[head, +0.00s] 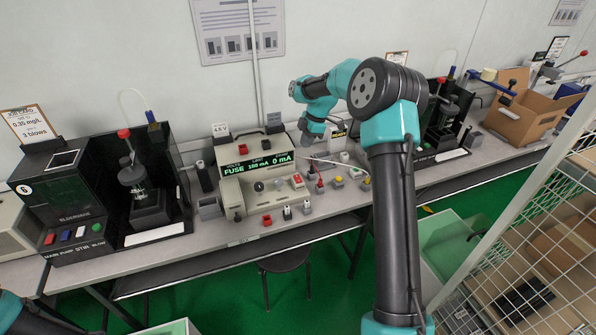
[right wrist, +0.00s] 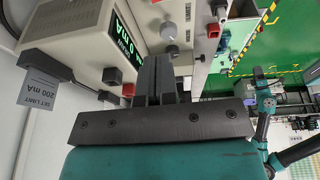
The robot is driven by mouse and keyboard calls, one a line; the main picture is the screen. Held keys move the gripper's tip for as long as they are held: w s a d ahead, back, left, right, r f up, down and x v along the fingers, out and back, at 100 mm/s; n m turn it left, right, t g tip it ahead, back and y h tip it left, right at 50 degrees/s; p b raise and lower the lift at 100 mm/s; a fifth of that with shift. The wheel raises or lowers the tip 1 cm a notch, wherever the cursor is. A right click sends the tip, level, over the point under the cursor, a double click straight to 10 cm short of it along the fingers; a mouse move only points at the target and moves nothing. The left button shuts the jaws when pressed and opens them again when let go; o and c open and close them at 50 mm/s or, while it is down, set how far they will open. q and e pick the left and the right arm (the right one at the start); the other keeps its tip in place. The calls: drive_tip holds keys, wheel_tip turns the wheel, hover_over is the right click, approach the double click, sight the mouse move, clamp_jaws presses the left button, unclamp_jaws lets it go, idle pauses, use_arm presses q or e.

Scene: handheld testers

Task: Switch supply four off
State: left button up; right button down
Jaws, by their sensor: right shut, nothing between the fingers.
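A beige bench supply (head: 236,197) stands mid-bench with a green-lit display (head: 258,166) reading FUSE, 100 mA and 0 mA. A small red rocker on a pale block (head: 297,181) is at its front right. I cannot read which supply is number four. The supply also fills the left of the right wrist view (right wrist: 70,40), with a red rocker (right wrist: 214,30) beyond the fingers. My right gripper (head: 306,150) hangs above the right end of the supply; its fingers (right wrist: 160,65) are shut and empty. My left gripper is out of view.
A black tester marked 6 (head: 62,200) stands at left, another black tester (head: 447,115) at right. Small coloured connectors and switches (head: 287,212) line the bench front. A SET LIMIT 200 mA card (right wrist: 40,90) is by the supply. An open cardboard box (head: 522,118) stands far right.

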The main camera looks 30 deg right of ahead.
sight(296, 177)
drive_tip(key=x, duration=0.8)
drive_tip(key=d+x, duration=0.1)
drive_tip(key=x, duration=0.4)
drive_tip(key=shift+f, duration=0.2)
drive_tip(key=shift+w+f, duration=0.15)
drive_tip(key=shift+f, duration=0.25)
